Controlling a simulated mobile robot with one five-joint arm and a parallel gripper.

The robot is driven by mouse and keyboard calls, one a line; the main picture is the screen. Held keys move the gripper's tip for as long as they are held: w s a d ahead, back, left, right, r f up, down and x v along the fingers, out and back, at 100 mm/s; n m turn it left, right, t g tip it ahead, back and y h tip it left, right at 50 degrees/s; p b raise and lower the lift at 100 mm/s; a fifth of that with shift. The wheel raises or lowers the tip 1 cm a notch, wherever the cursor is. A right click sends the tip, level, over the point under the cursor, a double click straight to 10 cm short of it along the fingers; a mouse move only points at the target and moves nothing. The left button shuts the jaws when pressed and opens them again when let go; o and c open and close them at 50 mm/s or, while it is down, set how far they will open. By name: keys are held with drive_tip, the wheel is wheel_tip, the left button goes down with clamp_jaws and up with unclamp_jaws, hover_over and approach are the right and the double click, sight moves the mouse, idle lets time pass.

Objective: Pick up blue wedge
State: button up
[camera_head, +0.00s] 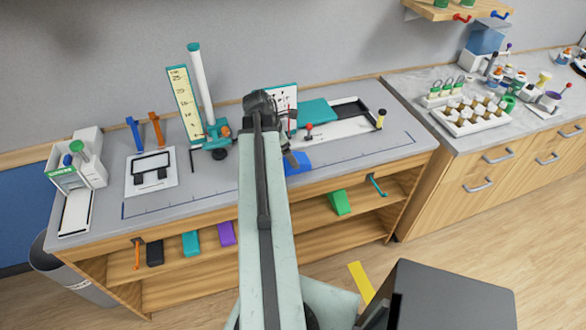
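The blue wedge (298,163) lies on the grey workbench top (220,180), near its front edge and just right of my arm. Its left part is hidden behind my arm. My gripper (292,158) is small and dark in this view, at the far end of my arm, just above or beside the wedge. I cannot tell whether it touches the wedge, and its fingers are too small and covered to read.
A scale with a tall tube (200,85) stands left of my arm. A teal block (318,112) and a white tray (350,125) lie behind right. Green (340,203), purple (227,233) and teal (190,243) wedges sit on the shelf below. A bin (60,265) stands left.

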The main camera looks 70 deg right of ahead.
drive_tip(key=b+x, duration=0.4)
drive_tip(key=x, duration=0.1)
drive_tip(key=shift+w+a+f+b, duration=0.1)
drive_tip(key=shift+w+f+b, duration=0.1)
drive_tip(key=shift+w+b, duration=0.2)
drive_tip(key=shift+s+f, duration=0.15)
drive_tip(key=shift+r, duration=0.2)
drive_tip(key=c, duration=1.6)
